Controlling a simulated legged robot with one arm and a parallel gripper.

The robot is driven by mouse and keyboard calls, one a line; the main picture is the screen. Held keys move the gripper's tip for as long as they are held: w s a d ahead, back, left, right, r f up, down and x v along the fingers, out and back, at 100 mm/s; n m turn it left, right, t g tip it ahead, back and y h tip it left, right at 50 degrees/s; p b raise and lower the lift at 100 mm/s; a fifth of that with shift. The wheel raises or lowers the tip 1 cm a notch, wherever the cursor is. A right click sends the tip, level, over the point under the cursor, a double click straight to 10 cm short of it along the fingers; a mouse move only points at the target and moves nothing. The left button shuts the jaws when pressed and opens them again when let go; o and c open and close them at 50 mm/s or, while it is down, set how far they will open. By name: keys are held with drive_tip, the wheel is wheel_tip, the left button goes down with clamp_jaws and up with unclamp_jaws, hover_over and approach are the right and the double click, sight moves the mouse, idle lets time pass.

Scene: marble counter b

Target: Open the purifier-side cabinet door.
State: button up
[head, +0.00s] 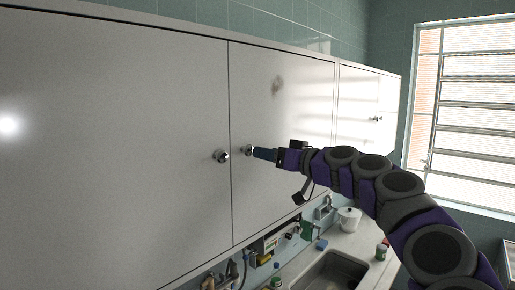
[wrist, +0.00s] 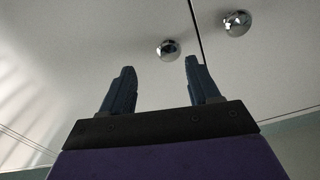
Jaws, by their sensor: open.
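The white wall cabinet has a left door (head: 120,140) and a middle door (head: 285,110), both shut and flush, with a thin seam between them. The left door's round metal knob (head: 221,156) is just left of the seam. The middle door's knob (head: 249,150) is just right of it. My gripper (head: 259,153) is open at the middle door's knob. In the wrist view, my gripper (wrist: 160,64) has its two blue fingers apart, with that knob (wrist: 168,49) just beyond and between the tips. The other knob (wrist: 237,22) is outside the fingers. I cannot tell contact.
Another cabinet section (head: 360,95) with small knobs continues to the right. Below are a counter with a sink (head: 328,278), a white lidded pot (head: 349,219) and several small items along the wall. A louvred window (head: 465,110) is at the far right. The space before the doors looks clear.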

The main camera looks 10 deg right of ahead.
sight(248, 152)
drive_tip(key=w+a, duration=0.2)
drive_tip(key=a, duration=0.1)
drive_tip(key=w+a, duration=0.1)
drive_tip(key=shift+a+p, duration=0.3)
drive_tip(key=shift+p, duration=0.1)
drive_tip(key=shift+a, duration=0.35)
drive_tip(key=d, duration=0.2)
drive_tip(key=shift+d, duration=0.3)
drive_tip(key=c, duration=0.4)
drive_tip(key=shift+s+a+r, duration=0.1)
drive_tip(key=shift+s+a, duration=0.1)
drive_tip(key=shift+a, duration=0.05)
drive_tip(key=c, duration=0.3)
drive_tip(key=shift+w+a, duration=0.1)
drive_tip(key=shift+a, duration=0.25)
drive_tip(key=c, duration=0.3)
drive_tip(key=shift+d, duration=0.2)
clamp_jaws()
